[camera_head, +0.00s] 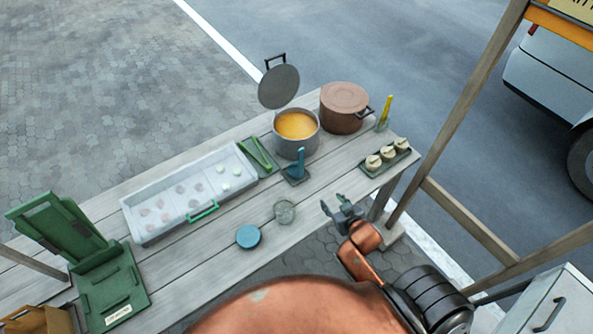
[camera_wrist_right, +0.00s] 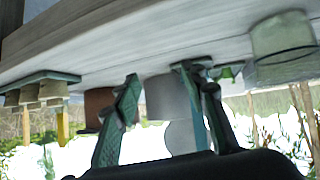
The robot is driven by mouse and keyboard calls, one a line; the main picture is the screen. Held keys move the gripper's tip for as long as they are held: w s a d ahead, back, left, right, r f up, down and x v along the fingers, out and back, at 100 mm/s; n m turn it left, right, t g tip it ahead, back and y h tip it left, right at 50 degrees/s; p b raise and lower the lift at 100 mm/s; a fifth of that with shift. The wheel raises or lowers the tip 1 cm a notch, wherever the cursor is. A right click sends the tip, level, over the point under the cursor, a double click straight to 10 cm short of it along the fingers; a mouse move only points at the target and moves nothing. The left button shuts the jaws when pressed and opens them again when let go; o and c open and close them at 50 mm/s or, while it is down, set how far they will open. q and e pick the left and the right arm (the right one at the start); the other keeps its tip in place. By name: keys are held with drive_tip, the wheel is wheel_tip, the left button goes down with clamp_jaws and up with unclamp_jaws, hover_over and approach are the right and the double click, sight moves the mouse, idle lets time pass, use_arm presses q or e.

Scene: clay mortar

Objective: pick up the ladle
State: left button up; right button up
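A blue upright thing that looks like the ladle (camera_head: 298,163) stands on a small dark rest (camera_head: 293,178) in front of the soup pot. In the right wrist view, which is upside down, a blue strip that seems to be the ladle (camera_wrist_right: 196,110) shows beside one finger, partly hidden by it. My right gripper (camera_head: 340,209) is at the table's front edge, to the right of and nearer than the ladle, and apart from it. Its two fingers (camera_wrist_right: 168,100) are spread with nothing between them. My left gripper is not in view.
An open pot of orange soup (camera_head: 298,143) stands behind the ladle, its lid (camera_head: 279,87) raised. A brown pot (camera_head: 343,115) is beside it. A tray of jars (camera_head: 370,173) is right. A glass jar (camera_head: 284,211) and blue disc (camera_head: 248,237) are in front. A white bin (camera_head: 150,232) lies left.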

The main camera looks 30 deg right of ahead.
drive_tip(key=w+r+t, duration=0.4)
drive_tip(key=w+r, duration=0.1)
drive_tip(key=w, duration=0.2)
drive_tip(key=n+t+y, duration=0.2)
drive_tip(key=t+y, duration=0.1)
approach(302, 152)
drive_tip(key=w, duration=1)
drive_tip(key=shift+w+a+f, duration=0.1)
drive_tip(key=shift+w+a, duration=0.1)
drive_tip(key=shift+w, duration=0.2)
drive_tip(key=shift+c, duration=0.4)
clamp_jaws()
